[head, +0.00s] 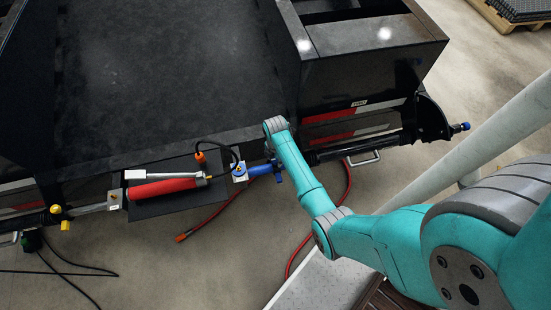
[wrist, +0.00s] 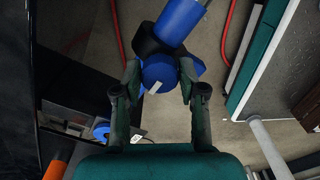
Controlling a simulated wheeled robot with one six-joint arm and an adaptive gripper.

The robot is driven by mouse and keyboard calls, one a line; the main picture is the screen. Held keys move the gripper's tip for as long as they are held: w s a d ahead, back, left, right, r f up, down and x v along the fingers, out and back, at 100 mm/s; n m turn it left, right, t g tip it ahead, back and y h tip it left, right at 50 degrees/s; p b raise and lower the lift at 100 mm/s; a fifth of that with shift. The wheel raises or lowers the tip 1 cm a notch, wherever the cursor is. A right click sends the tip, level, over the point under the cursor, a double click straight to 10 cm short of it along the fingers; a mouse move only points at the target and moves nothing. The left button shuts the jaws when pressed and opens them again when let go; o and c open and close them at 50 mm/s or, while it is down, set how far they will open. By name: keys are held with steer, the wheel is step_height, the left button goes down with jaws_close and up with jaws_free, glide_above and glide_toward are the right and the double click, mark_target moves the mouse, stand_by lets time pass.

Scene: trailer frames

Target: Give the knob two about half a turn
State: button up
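A blue knob (wrist: 160,72) with a lobed outline and a pale mark shows in the wrist view, between the fingertips of my gripper (wrist: 160,85). One fingertip stands on each side of it; I cannot tell whether they press on it. A thicker blue cylinder (wrist: 180,20) joins it through a black part. In the head view the blue knob (head: 278,178) shows just below my arm's end, and my gripper is mostly hidden there. No number is readable on the knob. Another blue knob (head: 239,171) with a yellow centre sits on a white plate to the left.
A red cylinder (head: 162,188) with a pale lever lies on a dark plate at the left. Red hoses (head: 225,208) and black cables cross the floor. A dark trailer frame (head: 160,80) fills the back.

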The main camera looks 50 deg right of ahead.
mark_target(275, 159)
steer(key=shift+o, duration=1.4)
steer(key=shift+r, duration=0.1)
step_height(275, 159, up, 12)
